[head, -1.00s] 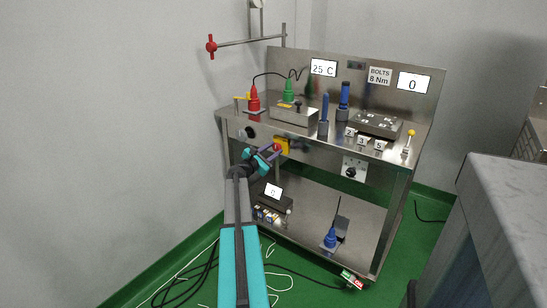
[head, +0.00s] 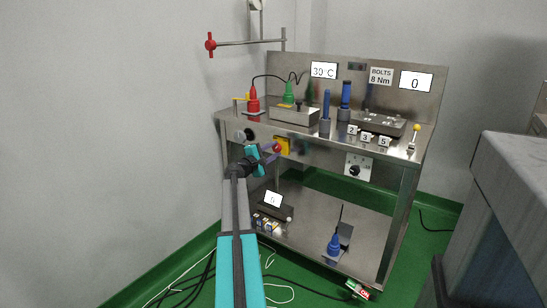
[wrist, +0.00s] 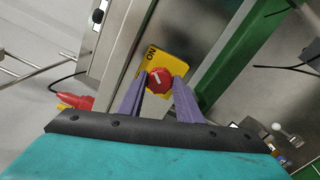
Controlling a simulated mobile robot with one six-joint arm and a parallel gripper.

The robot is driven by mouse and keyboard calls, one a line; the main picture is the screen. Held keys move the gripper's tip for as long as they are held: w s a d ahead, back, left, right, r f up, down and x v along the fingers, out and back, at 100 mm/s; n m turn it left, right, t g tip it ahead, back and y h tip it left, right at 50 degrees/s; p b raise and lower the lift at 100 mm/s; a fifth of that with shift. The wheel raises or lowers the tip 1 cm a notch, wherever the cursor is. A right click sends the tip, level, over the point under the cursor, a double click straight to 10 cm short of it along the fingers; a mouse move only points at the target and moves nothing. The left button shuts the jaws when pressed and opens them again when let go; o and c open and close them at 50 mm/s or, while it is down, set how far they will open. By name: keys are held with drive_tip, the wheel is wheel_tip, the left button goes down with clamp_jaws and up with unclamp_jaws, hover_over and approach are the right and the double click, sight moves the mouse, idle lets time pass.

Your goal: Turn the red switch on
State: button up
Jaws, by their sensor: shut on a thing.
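The red switch is a round red knob (wrist: 159,81) with a short white mark, on a yellow plate (wrist: 178,59) lettered ON. I cannot tell whether the mark lines up with ON. In the head view, the knob (head: 277,148) and yellow plate (head: 283,144) are on the front of the metal bench, below its top. My gripper (wrist: 160,84) has its two purple fingers shut on the sides of the knob. In the head view, my gripper (head: 273,153) reaches the knob from the left and partly hides the bench front.
The bench top (head: 236,122) holds red (head: 253,100), green (head: 289,93) and blue tools. A black dial (head: 355,170) is right of the switch. A lower shelf (head: 305,225) carries a blue item (head: 334,243). A grey block (head: 510,190) stands at right.

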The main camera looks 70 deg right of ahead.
drive_tip(key=shift+s+f+m+b, duration=0.1)
drive_tip(key=shift+m+b, duration=0.4)
drive_tip(key=shift+m, duration=0.1)
drive_tip(key=o, duration=1)
drive_tip(key=shift+o, duration=0.2)
drive_tip(key=p+v, duration=0.2)
drive_tip(key=v, duration=1.2)
drive_tip(key=shift+p, duration=0.4)
